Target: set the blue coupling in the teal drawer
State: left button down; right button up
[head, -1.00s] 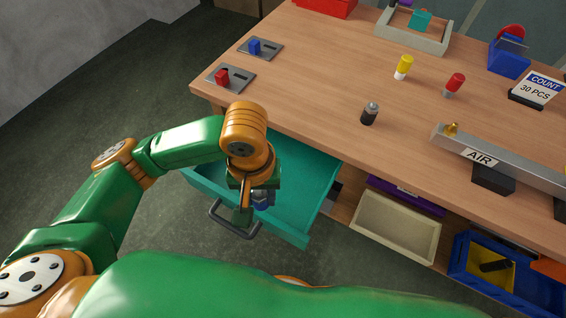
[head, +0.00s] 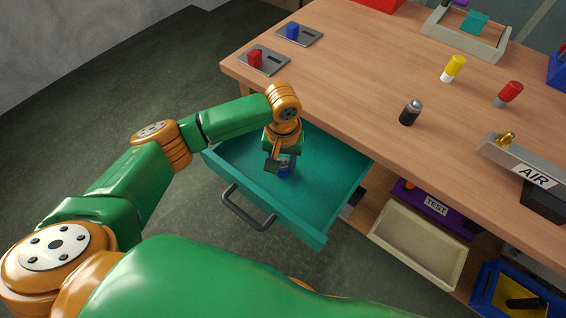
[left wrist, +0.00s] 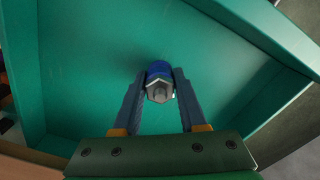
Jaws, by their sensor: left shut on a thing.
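The blue coupling (left wrist: 158,73) is between the fingers of my left gripper (left wrist: 158,92) in the left wrist view, a blue body with a grey hex end facing the camera. In the head view the coupling (head: 286,168) shows partly below my left gripper (head: 280,163), which is shut on it. Both are inside the outline of the open teal drawer (head: 330,195), over its floor. I cannot tell whether the coupling touches the floor. The drawer's floor looks empty around it. My right gripper is not in view.
The drawer's dark handle (head: 247,208) faces the front. A cream tray (head: 420,242) stands right of the drawer, beside a purple TEST box (head: 436,207).

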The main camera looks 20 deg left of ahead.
aim_at(283, 163)
pick_arm(q)
jog(key=shift+c, duration=2.3)
grip_release()
notch_tip(283, 163, up, 12)
jog(key=p, duration=0.2)
jog(key=shift+r, duration=0.15)
